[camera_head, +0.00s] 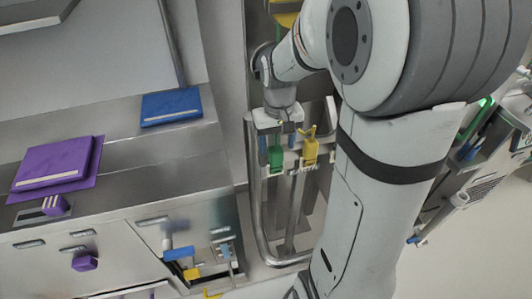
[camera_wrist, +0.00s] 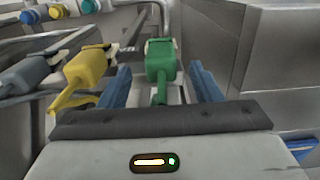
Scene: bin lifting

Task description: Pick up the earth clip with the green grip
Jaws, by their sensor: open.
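The earth clip with the green grip (camera_head: 276,158) hangs on the rail in the head view, left of the yellow clip (camera_head: 310,150). In the wrist view the green clip (camera_wrist: 161,62) stands between the two blue fingers, with a visible gap to each side. My gripper (camera_head: 277,139) is at the green clip's upper part, and its jaws are open. In the wrist view my gripper (camera_wrist: 159,72) has the yellow clip (camera_wrist: 86,66) outside its left finger. I cannot tell whether either finger touches the green clip.
A grey clip (camera_wrist: 27,75) is farther left in the wrist view. A steel cabinet wall (camera_wrist: 215,35) is close on the right there. A bent metal tube frame (camera_head: 254,200) runs below the rail. A blue folder (camera_head: 171,106) and a purple folder (camera_head: 57,168) lie on the left counter.

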